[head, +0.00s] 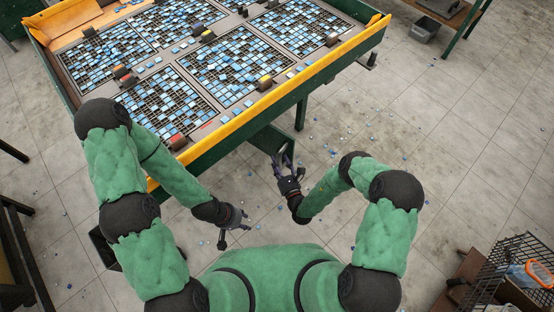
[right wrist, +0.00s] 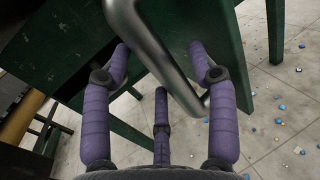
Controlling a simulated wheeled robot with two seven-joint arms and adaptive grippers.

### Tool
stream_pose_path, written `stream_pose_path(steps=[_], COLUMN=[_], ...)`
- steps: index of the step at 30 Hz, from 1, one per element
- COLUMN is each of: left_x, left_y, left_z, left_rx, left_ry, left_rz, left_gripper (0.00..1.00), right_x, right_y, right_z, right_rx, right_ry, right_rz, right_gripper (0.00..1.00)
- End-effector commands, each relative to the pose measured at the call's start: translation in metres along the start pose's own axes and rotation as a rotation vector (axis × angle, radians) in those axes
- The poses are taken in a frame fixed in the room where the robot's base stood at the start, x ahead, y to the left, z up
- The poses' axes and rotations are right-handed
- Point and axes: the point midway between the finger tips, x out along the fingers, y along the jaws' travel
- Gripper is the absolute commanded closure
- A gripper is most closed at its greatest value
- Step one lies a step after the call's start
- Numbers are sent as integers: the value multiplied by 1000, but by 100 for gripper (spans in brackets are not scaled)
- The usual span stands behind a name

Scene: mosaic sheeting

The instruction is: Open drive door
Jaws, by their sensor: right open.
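The drive door is a green panel (head: 268,138) below the front side of the green and yellow machine. It appears to stand out at an angle from that side. In the right wrist view the door (right wrist: 208,22) carries a bent grey metal bar handle (right wrist: 165,52). My right gripper (head: 283,160) is at the door. Its purple fingers (right wrist: 160,62) are open, one on each side of the handle; I cannot tell whether they touch it. My left gripper (head: 234,234) is lower and to the left, away from the door, with its fingers spread and empty.
The machine's top holds grid trays (head: 235,65) of blue and white tiles, with a yellow rail (head: 250,115) along the edge. Loose tiles lie on the floor (head: 440,130). A wire basket (head: 510,275) stands at lower right. The floor right of the door is mostly clear.

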Motion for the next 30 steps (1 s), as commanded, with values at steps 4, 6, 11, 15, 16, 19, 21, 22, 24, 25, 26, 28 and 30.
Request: stream_pose_path(steps=[4,6,11,15,16,19,21,22,24,25,26,28,30], left_x=[0,0,0,0,0,0,0,0,0,0,0,0,0], left_y=[0,0,0,0,0,0,0,0,0,0,0,0,0], left_z=[0,0,0,0,0,0,0,0,0,0,0,0,0], left_rx=[0,0,0,0,0,0,0,0,0,0,0,0,0], left_ry=[0,0,0,0,0,0,0,0,0,0,0,0,0], left_rz=[0,0,0,0,0,0,0,0,0,0,0,0,0], left_gripper=[60,60,60,60,60,60,60,60,60,60,60,60,60], right_x=[-30,-45,-74,-89,-92,-97,-99,-100,-100,-100,-100,-100,-100], right_y=[-1,-1,-1,0,0,0,0,0,0,0,0,0,0], right_z=[-1,0,0,0,0,0,1,1,1,1,1,1,1], right_rx=[3,4,4,2,1,0,0,0,0,0,0,0,0], right_ry=[3,2,0,0,-1,-2,-3,-3,-4,-4,-4,-4,-4], right_rz=[-4,-4,-3,-1,0,0,1,1,1,1,1,1,2], right_gripper=[41,41,41,41,41,41,41,41,41,41,41,41,41])
